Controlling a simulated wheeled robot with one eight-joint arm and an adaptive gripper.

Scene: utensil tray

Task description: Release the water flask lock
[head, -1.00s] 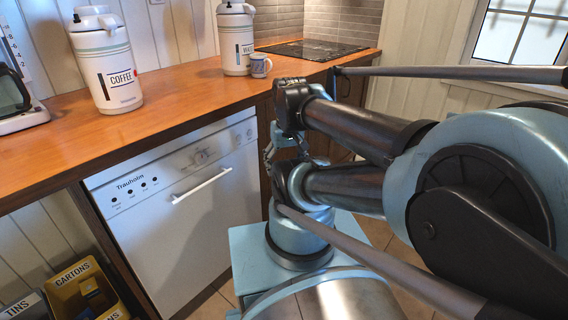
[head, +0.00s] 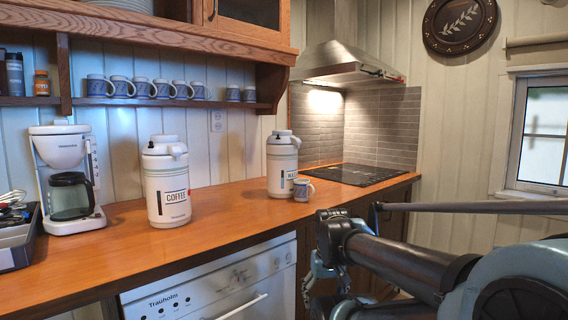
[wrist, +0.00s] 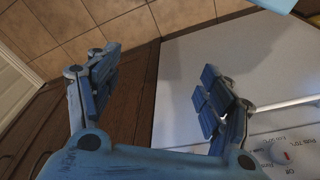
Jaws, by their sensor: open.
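Two white pump flasks stand upright on the wooden counter (head: 120,258) in the head view. The near one (head: 167,181) is labelled COFFEE. The farther flask (head: 281,163) stands to its right, with a label turned partly away that I cannot read in full. Its lid and spout show at the top, but I cannot make out the lock or its state. My gripper (wrist: 158,92) is open and empty in the wrist view, fingers wide apart, facing the floor and dishwasher front. In the head view it hangs low in front of the counter, below and right of the farther flask, touching neither.
A coffee maker (head: 68,175) and a dark organiser (head: 18,240) are at the left. A dark hob (head: 350,175) is at the far right end. The dishwasher (head: 215,290) is below the counter.

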